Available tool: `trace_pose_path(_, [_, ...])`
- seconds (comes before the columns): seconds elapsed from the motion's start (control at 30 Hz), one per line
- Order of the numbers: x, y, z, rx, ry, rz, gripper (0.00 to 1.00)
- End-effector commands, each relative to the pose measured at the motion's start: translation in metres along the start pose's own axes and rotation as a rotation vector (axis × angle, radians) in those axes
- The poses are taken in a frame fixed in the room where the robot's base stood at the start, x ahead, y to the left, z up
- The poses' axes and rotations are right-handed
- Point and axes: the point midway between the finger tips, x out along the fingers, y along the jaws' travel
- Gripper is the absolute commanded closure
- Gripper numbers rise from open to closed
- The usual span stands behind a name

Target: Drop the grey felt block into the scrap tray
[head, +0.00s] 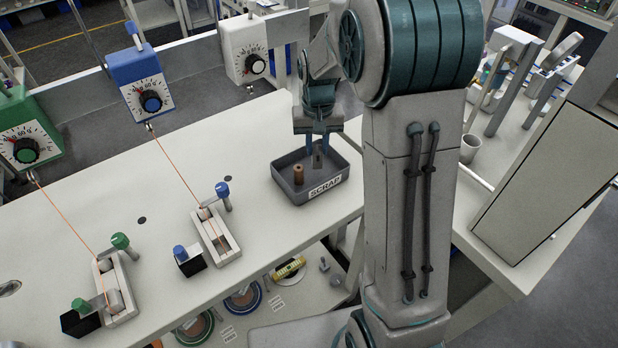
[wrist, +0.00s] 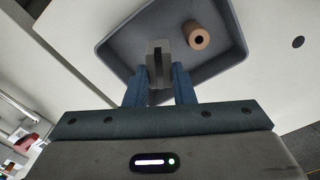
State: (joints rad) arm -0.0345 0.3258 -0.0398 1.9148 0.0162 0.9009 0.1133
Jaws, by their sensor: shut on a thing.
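My gripper (head: 317,143) is shut on the grey felt block (head: 317,160), holding it over the scrap tray (head: 325,194). In the wrist view the grey block (wrist: 158,62) sits between the blue fingertips of my gripper (wrist: 159,75), with a dark slot down its middle. The tray is dark grey, shallow and open, with a white SCRAP label on its front wall; in the wrist view its rim (wrist: 105,52) surrounds the block. I cannot tell whether the block touches the tray floor.
A brown spool (head: 298,174) stands inside the tray, left of the block; it also shows in the wrist view (wrist: 195,35). The white bench (head: 262,130) is clear around the tray. Two fixtures with orange wires (head: 214,232) stand to the left.

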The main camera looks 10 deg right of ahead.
Motion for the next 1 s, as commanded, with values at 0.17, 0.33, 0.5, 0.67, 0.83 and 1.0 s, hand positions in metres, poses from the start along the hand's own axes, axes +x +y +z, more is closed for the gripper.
trace_pose_path(0.17, [0.013, 0.001, 0.000, 0.002, -0.001, 0.000, 0.99])
trace_pose_path(0.33, [0.013, 0.001, 0.000, 0.004, 0.000, 0.000, 0.99])
trace_pose_path(0.5, [0.013, 0.001, 0.000, 0.003, 0.000, 0.000, 0.52])
trace_pose_path(0.67, [0.013, 0.001, 0.000, 0.003, 0.000, 0.000, 0.52])
trace_pose_path(0.83, [0.010, 0.001, 0.000, 0.003, 0.001, 0.000, 0.52])
trace_pose_path(1.0, [-0.011, 0.001, -0.001, 0.003, 0.005, -0.001, 0.52])
